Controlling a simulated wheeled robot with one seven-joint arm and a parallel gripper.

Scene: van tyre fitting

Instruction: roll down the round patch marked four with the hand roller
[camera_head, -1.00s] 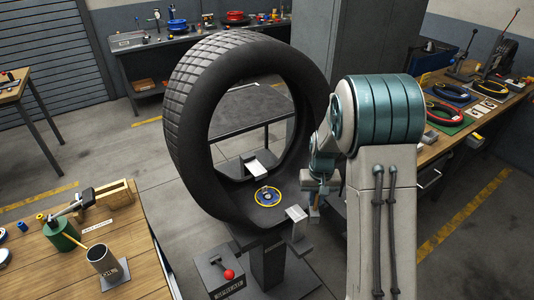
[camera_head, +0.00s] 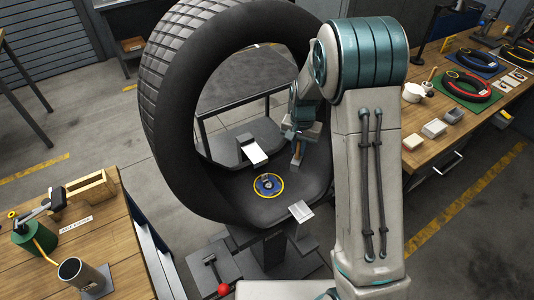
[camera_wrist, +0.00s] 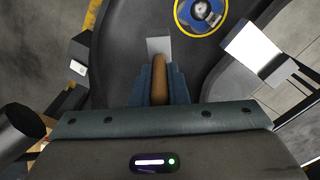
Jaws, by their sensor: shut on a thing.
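The round patch (camera_head: 268,186), blue with a yellow rim, lies on the inner wall of the big black tyre (camera_head: 160,120), low in its opening. A small silvery rounded thing sits on the patch's middle. In the wrist view the patch (camera_wrist: 188,18) is at the top, right of centre; I cannot read its number. My gripper (camera_head: 300,140) is inside the tyre opening, up and right of the patch. It is shut on the brown handle of the hand roller (camera_wrist: 159,75). The roller's grey head points down at the tyre wall, apart from the patch; contact is unclear.
A pale block (camera_head: 300,211) on a stand is by the tyre's near edge, and another white block (camera_head: 252,149) is behind the patch. A red-knobbed lever (camera_head: 223,289) stands in front. Wooden benches flank the tyre, the left one with a metal cup (camera_head: 82,275).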

